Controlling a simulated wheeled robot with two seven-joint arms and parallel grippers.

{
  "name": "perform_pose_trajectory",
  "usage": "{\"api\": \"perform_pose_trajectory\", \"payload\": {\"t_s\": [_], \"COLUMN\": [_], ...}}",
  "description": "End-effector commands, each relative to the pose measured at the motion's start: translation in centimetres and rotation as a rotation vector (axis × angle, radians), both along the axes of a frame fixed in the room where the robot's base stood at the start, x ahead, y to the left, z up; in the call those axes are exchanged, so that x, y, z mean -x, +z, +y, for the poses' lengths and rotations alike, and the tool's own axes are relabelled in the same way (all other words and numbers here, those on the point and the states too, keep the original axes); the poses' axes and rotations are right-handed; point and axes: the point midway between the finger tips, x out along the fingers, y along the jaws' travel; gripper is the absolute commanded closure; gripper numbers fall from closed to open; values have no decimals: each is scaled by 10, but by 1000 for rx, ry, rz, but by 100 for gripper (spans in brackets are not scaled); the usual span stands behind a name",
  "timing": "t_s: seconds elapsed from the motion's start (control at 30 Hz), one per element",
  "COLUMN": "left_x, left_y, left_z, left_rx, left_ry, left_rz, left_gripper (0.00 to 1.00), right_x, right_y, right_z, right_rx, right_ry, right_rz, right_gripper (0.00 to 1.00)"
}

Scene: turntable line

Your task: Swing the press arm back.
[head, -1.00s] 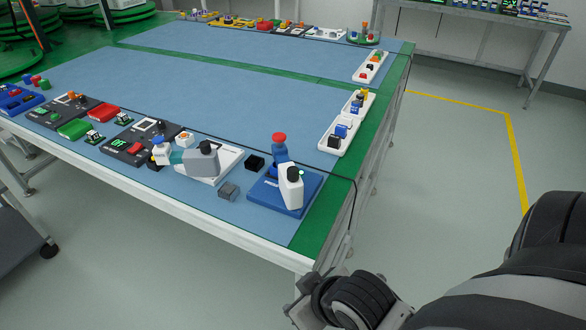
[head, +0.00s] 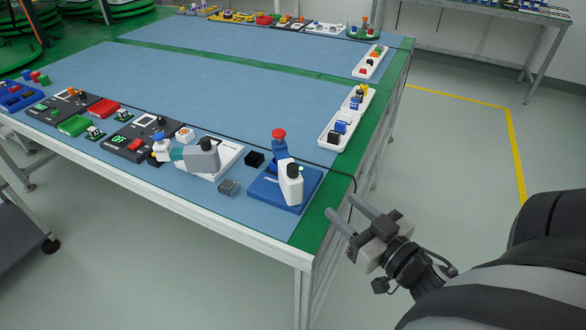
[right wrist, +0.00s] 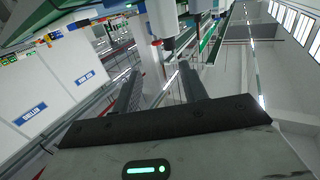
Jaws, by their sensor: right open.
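A blue press-like fixture (head: 262,189) sits at the near right corner of the table. It has a blue upright with a red knob (head: 279,133), and a white upright part with a black cap (head: 291,184) stands on its front. I cannot tell for sure which part is the press arm. My right gripper (head: 341,206) is open and empty, just off the table's right edge and to the right of the fixture, not touching it. In the right wrist view its two fingers (right wrist: 158,88) stand apart with nothing between them. My left gripper is not in view.
Left of the blue fixture stand a white base with a grey black-capped part (head: 202,158), a small black block (head: 254,160) and a clear grey block (head: 229,187). White trays (head: 328,139) line the right edge. The blue table middle (head: 200,95) is clear.

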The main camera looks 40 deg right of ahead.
Motion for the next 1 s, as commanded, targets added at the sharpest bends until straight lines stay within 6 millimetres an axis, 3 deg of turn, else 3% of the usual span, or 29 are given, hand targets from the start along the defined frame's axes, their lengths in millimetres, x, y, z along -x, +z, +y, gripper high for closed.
{"api": "perform_pose_trajectory", "payload": {"t_s": [0.13,0.27,0.8,1.0], "left_x": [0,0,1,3], "left_y": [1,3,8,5], "left_z": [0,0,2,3], "left_rx": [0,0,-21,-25], "left_ry": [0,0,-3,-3], "left_rz": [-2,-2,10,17], "left_gripper": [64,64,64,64], "right_x": [5,-4,-114,-142], "right_y": [2,4,5,3], "right_z": [5,7,13,15], "right_rx": [-6,-7,-7,-7], "right_ry": [72,83,81,80], "right_rz": [-29,-36,-36,-34], "right_gripper": [57,57,57,57]}}
